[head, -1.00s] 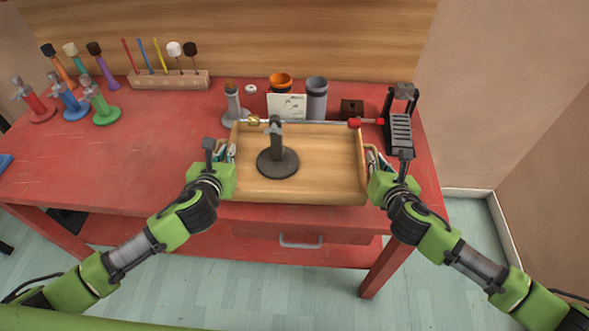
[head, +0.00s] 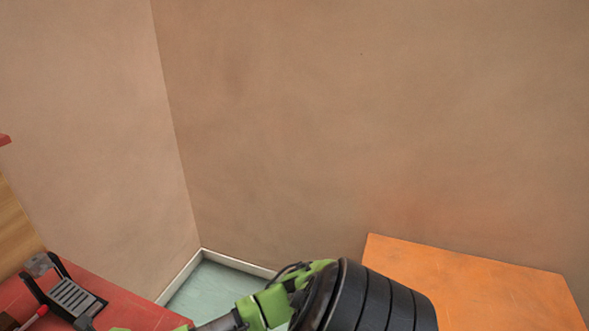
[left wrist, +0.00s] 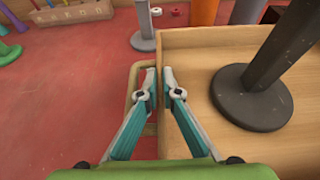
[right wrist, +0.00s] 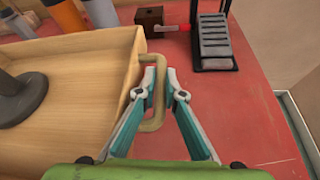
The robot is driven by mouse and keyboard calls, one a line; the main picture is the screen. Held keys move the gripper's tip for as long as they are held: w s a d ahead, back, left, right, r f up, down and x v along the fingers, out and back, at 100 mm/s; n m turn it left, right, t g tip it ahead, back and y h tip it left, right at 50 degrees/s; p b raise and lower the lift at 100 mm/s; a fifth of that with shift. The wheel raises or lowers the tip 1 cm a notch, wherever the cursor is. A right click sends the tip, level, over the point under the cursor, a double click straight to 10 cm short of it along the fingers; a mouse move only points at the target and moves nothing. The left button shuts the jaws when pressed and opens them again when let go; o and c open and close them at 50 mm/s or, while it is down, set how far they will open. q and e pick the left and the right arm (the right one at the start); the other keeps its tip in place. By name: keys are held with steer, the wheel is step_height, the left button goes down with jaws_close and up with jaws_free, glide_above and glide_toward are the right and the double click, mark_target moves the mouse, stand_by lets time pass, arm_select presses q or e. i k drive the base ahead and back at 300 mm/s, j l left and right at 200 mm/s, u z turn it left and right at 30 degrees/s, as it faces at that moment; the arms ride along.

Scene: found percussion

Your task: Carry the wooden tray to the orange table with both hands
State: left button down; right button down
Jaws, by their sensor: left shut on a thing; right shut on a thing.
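The wooden tray (left wrist: 200,38) shows in both wrist views, over the red table; I cannot tell whether it touches the tabletop. It also shows in the right wrist view (right wrist: 90,110). A dark stand with a round base (left wrist: 250,100) is in the tray. My left gripper (left wrist: 161,88) is shut on the tray's left side at the handle. My right gripper (right wrist: 160,85) is shut on the tray's right handle (right wrist: 157,115). The orange table (head: 470,285) is at the lower right of the head view, its visible top bare. The head view does not show the tray.
The red table (head: 125,308) is at the lower left of the head view. A black slatted device (right wrist: 214,42) stands on it beyond the tray's right side, near a small dark box (right wrist: 149,17). Walls meet in a corner behind; floor (head: 205,285) shows between the tables.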

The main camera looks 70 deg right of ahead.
mark_target(469, 306)
steer(key=z, duration=2.75)
steer(key=i+l+z, duration=0.1)
steer(key=l, duration=0.25)
steer(key=i+l+z, duration=0.1)
steer(key=l, duration=0.25)
steer(key=i+l+z, duration=0.1)
steer(key=l, duration=0.25)
steer(key=i+l, duration=0.35)
steer(key=l, duration=0.25)
